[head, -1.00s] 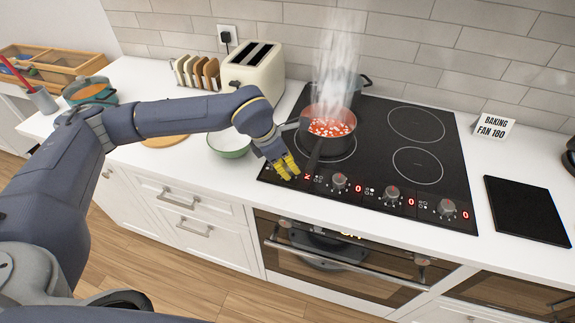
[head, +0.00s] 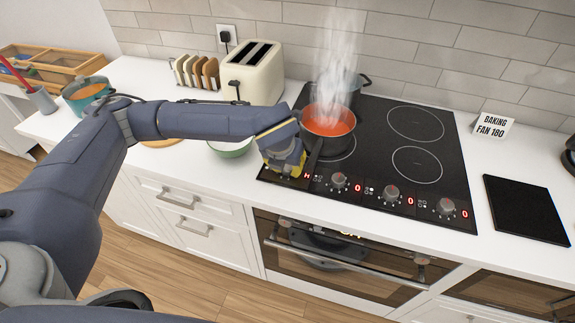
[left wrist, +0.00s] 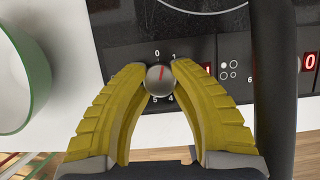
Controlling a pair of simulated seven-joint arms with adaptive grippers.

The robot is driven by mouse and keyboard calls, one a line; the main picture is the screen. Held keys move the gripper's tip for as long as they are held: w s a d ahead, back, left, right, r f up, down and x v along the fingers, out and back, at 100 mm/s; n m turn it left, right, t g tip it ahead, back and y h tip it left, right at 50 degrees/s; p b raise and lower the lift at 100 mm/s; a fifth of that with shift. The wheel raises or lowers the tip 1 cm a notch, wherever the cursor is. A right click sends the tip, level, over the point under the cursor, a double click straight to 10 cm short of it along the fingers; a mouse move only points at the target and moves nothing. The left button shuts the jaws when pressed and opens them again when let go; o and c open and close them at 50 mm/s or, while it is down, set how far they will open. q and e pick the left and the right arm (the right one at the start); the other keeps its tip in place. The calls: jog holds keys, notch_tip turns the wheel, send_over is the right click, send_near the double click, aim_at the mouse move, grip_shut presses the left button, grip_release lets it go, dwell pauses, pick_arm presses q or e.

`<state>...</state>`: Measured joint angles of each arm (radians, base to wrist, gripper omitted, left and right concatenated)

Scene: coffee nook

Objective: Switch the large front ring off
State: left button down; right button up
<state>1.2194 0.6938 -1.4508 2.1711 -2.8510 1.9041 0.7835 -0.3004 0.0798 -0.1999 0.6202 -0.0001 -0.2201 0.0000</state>
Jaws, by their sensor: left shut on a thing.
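My left gripper (head: 290,168) is at the left end of the hob's front control strip. In the left wrist view its yellow fingers are closed on the round grey leftmost knob (left wrist: 160,80), one on each side. The knob's red mark points up, between the printed 0 and 1. A pan of orange-red soup (head: 328,121) stands on the front left ring (head: 343,151), with steam above it. The leftmost red display (head: 307,176) appears to read H. My right gripper is out of view.
The pan's dark handle (head: 313,158) reaches forward just right of my left gripper, and shows in the left wrist view (left wrist: 272,80). Other knobs (head: 391,192) show 0 beside them. A green bowl (head: 232,149) is left of the hob. A toaster (head: 254,72) stands behind.

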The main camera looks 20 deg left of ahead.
pick_arm(q)
jog(key=shift+w+d+r+n+y, duration=0.1)
jog(key=shift+n+y, duration=0.2)
jog(key=shift+n, duration=0.5)
jog(key=shift+w, duration=0.1)
jog(key=c, duration=1)
grip_release()
notch_tip(320, 180, up, 10)
jog(key=shift+o, duration=0.3)
